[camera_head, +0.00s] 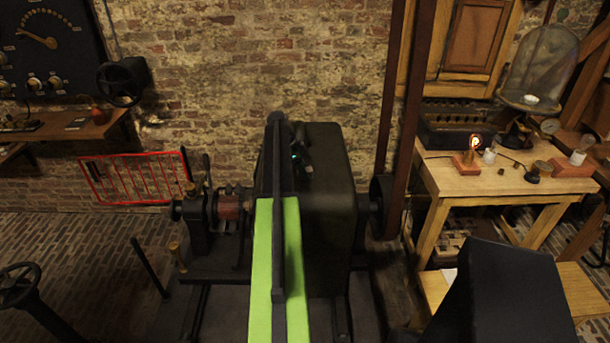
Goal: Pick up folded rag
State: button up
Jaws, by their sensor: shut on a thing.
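My arm, bright green with a long dark bar along it, reaches from the bottom centre toward the dark machine. My gripper (301,150) seems to be the small dark part with a teal light at the arm's far end, against the machine's top. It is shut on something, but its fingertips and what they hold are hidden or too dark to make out. I cannot pick out a folded rag anywhere in view.
A large dark machine (330,200) stands in the middle. A red railing (135,178) is at the left. A wooden table (470,180) with a glowing lamp (474,143) and jars stands at the right. A brick wall (250,60) closes the back.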

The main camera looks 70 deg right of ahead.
aim_at(309, 170)
jog(key=c, duration=0.4)
jog(key=shift+r, duration=0.1)
jog(key=shift+r+p, duration=0.3)
jog(key=shift+p, duration=0.1)
notch_tip(309, 170, up, 4)
jog(key=p, duration=0.3)
jog(key=shift+f+p, duration=0.2)
jog(key=shift+p, duration=0.1)
jog(key=s+a+r+p, duration=0.1)
jog(key=a+r+p, duration=0.1)
jog(key=a, duration=0.2)
jog(key=a+r+p, duration=0.2)
jog(key=a, duration=0.1)
jog(key=s+a+r+p, duration=0.1)
jog(key=a+r+p, duration=0.1)
jog(key=a, duration=0.2)
jog(key=shift+s+a+r+p, duration=0.3)
jog(key=shift+s+r+p, duration=0.05)
